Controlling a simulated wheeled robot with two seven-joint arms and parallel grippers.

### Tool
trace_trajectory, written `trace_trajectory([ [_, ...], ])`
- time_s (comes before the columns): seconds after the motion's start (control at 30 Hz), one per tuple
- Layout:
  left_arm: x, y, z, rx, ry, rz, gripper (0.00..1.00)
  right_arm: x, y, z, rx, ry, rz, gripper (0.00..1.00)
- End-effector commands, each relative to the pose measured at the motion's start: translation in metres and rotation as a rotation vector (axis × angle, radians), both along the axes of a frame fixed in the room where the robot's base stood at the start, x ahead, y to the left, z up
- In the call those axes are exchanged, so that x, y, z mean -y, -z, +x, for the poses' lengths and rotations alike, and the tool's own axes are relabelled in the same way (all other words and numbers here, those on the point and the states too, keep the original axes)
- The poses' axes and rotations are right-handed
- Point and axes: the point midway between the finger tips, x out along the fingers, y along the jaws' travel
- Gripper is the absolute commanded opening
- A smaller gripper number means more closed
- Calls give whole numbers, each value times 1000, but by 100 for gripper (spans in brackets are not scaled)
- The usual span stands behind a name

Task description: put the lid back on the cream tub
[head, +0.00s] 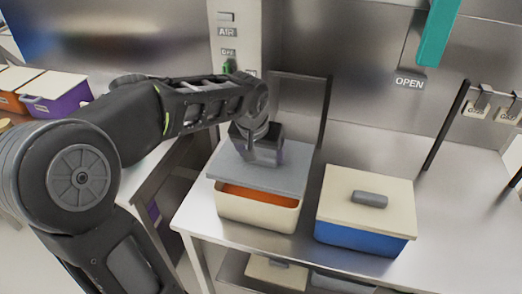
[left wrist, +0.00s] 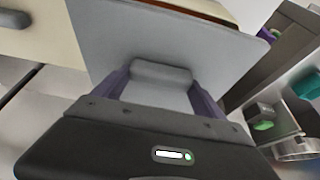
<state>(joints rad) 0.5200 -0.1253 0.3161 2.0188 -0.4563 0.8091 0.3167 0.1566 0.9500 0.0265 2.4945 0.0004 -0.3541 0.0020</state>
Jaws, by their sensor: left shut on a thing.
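The cream tub (head: 256,212) stands on the steel bench, with an orange inside showing through a gap at its front. A grey lid (head: 233,172) lies over the tub's top, shifted toward the back, so the front of the opening is uncovered. I cannot tell whether the lid rests on the rim or hovers just above it. My left gripper (head: 262,158) is shut on the lid's handle, which shows between its fingers in the left wrist view (left wrist: 160,74). My right gripper is in neither view.
A blue tub (head: 352,237) with a cream lid (head: 340,206) and grey handle stands close on the right. A metal frame (head: 326,110) stands behind the cream tub. More lidded tubs sit at the far left, including a purple one (head: 62,105). The bench's right side is clear.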

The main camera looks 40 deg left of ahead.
Motion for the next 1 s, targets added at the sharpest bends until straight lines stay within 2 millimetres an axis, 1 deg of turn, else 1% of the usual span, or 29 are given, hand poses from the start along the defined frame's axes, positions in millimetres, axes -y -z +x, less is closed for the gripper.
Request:
trace_trajectory([
  [0.03, 0, 9, 0, -1, 0, 0, 35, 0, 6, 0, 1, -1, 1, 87],
  [0.1, 0, 16, 0, -1, 0, 0, 35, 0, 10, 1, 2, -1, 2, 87],
  [0.3, 0, 34, 0, 1, 1, 1, 35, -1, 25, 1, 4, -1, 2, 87],
  [0.4, 0, 38, 0, 1, 1, 1, 35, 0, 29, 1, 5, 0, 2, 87],
  [0.53, 0, 41, 0, 1, 1, 1, 35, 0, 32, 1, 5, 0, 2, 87],
  [1.0, 0, 40, 0, 0, 0, 1, 35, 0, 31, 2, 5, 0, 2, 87],
])
